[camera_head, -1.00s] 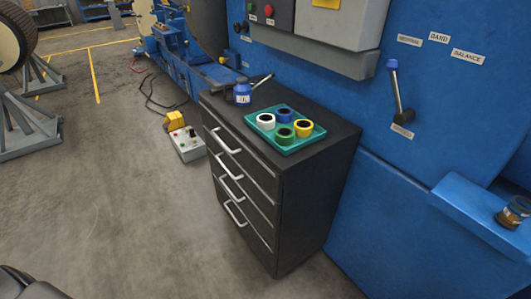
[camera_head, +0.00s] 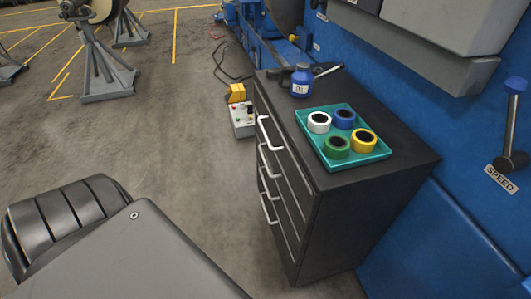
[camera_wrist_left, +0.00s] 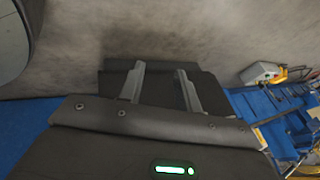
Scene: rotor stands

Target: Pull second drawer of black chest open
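The black chest (camera_head: 365,205) stands right of the middle in the head view, against the blue machine. Its front faces left and carries several stacked drawers with pale bar handles. The second drawer's handle (camera_head: 267,162) is below the top one, and all the drawers look shut. My left gripper (camera_wrist_left: 162,68) shows in the left wrist view with its two fingers apart and nothing seen between them. A dark shape lies behind the fingers; I cannot tell whether it is the chest. Neither gripper shows in the head view.
A teal tray (camera_head: 336,164) with several tape rolls and a blue bottle (camera_head: 301,80) stand on the chest. The floor (camera_head: 185,150) left of the drawers is clear. My own grey arm fills the lower left.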

